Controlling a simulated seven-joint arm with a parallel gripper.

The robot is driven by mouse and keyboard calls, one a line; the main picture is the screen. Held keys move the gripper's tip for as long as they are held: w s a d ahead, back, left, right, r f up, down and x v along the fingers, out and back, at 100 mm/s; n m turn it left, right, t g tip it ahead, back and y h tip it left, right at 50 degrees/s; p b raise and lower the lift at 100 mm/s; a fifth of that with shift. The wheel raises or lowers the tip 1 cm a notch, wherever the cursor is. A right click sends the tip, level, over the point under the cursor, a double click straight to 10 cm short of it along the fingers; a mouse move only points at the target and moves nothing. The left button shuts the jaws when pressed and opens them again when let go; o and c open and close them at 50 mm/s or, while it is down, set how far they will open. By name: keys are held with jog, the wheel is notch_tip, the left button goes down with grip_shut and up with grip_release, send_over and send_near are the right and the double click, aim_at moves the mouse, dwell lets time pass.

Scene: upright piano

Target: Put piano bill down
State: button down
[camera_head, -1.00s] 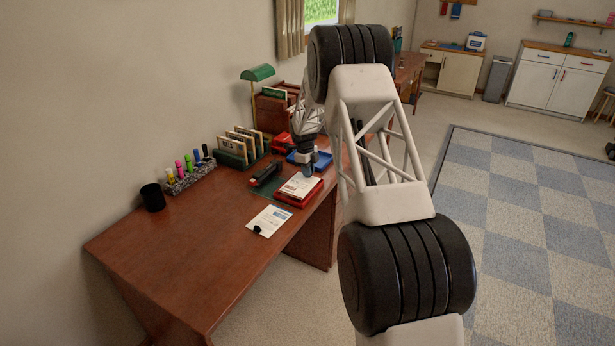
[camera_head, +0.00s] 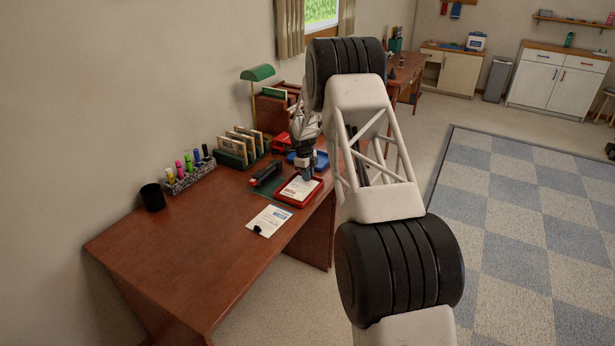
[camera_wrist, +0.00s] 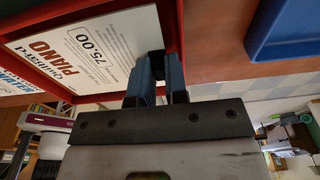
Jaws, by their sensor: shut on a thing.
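The piano bill (camera_head: 298,189) is a white printed sheet in or just over the red tray (camera_head: 287,203) near the desk's right edge. My gripper (camera_head: 306,177) is over the tray's far right side. In the wrist view its blue fingertips (camera_wrist: 158,72) are shut on the bill's edge, close to the tray wall. I cannot tell whether the whole sheet touches the tray floor.
A blue tray (camera_head: 312,164) stands just behind the red one. A dark green stapler-like object (camera_head: 266,173) lies to its left. Another paper (camera_head: 269,220) with a black clip lies in front. An envelope rack (camera_head: 238,149) and marker holder (camera_head: 189,177) line the wall. The front desk (camera_head: 175,250) is clear.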

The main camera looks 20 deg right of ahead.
jog(key=shift+f, duration=0.3)
jog(key=shift+f, duration=0.1)
jog(key=c, duration=1.1)
grip_release()
jog(key=shift+c, duration=0.2)
notch_tip(320, 180, up, 12)
jog(key=w+a, duration=0.1)
